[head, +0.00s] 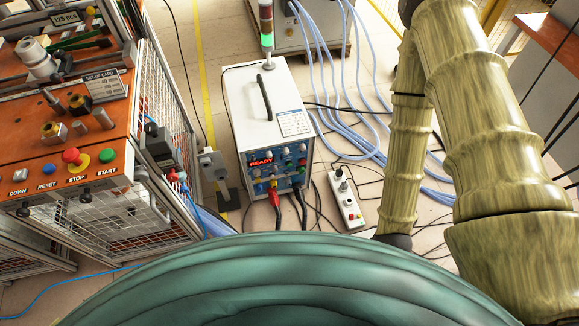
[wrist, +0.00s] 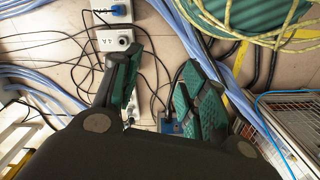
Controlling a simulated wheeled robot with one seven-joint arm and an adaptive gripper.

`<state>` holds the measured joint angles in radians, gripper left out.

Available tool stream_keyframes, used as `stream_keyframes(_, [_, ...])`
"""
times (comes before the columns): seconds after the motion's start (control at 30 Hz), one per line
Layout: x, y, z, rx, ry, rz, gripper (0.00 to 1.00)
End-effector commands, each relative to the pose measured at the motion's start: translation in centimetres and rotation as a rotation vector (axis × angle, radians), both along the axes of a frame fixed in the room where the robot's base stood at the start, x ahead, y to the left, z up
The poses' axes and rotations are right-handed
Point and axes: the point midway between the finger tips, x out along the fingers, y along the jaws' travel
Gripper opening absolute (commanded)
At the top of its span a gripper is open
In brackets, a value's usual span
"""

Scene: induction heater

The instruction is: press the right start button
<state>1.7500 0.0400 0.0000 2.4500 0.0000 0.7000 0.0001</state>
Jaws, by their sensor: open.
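A green button (head: 107,155) labelled START sits at the right end of an orange control panel (head: 45,165) in the head view. A red mushroom STOP button (head: 71,156) on a yellow base is to its left, then a blue RESET button (head: 50,169). The heater, a white cabinet (head: 240,100) with a lit READY display (head: 261,160), has several small knobs and buttons on its front, too small to tell apart. My gripper (wrist: 163,88) is open and empty in the wrist view, above floor cables. It does not show in the head view, and no start button shows in the wrist view.
A wire-mesh guard (head: 165,105) stands between the panel and the heater. A power strip (wrist: 113,40) and a mesh cage (wrist: 290,130) show in the wrist view.

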Motion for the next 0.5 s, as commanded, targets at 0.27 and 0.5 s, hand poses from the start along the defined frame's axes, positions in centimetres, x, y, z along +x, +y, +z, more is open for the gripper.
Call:
stream_keyframes(0.27, [0.0,0.0,0.0,0.0,0.0,0.0,0.0])
stream_keyframes(0.5, [0.0,0.0,0.0,0.0,0.0,0.0,0.0])
